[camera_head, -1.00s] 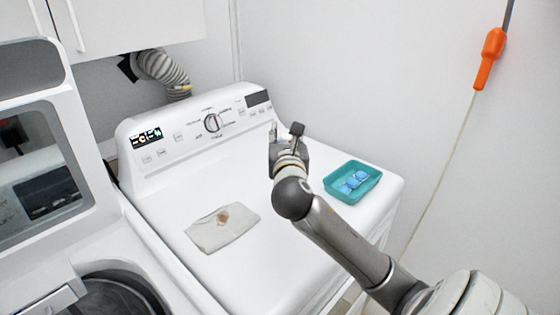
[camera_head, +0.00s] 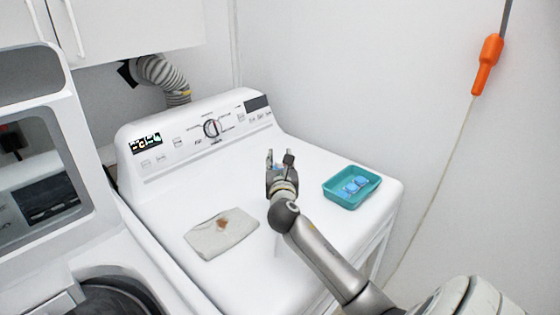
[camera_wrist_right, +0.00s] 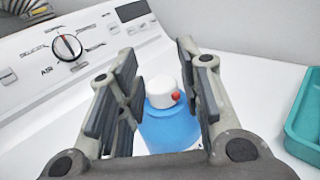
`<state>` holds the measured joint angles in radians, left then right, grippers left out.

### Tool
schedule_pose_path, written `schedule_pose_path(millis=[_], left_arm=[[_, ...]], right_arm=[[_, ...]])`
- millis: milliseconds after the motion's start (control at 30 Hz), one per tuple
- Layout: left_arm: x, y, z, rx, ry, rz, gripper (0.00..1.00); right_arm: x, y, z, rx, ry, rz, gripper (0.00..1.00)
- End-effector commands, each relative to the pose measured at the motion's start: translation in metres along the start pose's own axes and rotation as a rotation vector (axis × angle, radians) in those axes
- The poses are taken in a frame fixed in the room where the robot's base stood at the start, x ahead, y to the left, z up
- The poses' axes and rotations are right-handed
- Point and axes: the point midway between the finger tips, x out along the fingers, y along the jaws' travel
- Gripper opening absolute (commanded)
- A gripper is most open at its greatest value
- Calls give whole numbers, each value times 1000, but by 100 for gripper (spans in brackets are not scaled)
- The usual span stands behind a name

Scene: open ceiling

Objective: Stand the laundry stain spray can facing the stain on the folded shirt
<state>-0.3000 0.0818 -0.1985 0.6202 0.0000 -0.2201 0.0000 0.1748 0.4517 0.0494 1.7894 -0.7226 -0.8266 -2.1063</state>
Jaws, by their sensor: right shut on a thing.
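The folded shirt (camera_head: 200,240) lies flat on the washer top, grey-white, with a brown stain (camera_head: 222,223) near its middle. The spray can (camera_wrist_right: 171,128) has a blue body and a white cap (camera_wrist_right: 160,92) with a small red spot facing right. My right gripper (camera_head: 279,158) is behind and right of the shirt in the head view. In the right wrist view its fingers (camera_wrist_right: 158,75) stand on either side of the can, shut on it. The can is mostly hidden by the gripper in the head view. My left gripper is out of view.
A teal tray (camera_head: 351,202) with blue items sits on the washer top (camera_head: 290,275), right of my gripper. The control panel with a dial (camera_head: 211,128) rises behind. Bare white top lies between shirt and gripper.

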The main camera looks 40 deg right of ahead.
Motion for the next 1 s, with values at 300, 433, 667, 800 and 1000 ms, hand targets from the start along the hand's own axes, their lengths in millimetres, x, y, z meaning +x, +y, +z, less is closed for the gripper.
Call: schedule_pose_path(millis=[300, 433, 667, 800, 1000], left_arm=[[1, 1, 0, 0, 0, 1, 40], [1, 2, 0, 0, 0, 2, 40], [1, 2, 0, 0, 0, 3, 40], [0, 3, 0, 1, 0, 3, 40], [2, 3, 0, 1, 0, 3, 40]], right_arm=[[0, 0, -2, 0, -1, 0, 36], [0, 0, -2, 0, 0, 0, 53], [0, 0, -2, 0, 0, 0, 55], [0, 0, 1, 1, -1, 0, 55], [-20, 1, 0, -1, -1, 3, 55]])
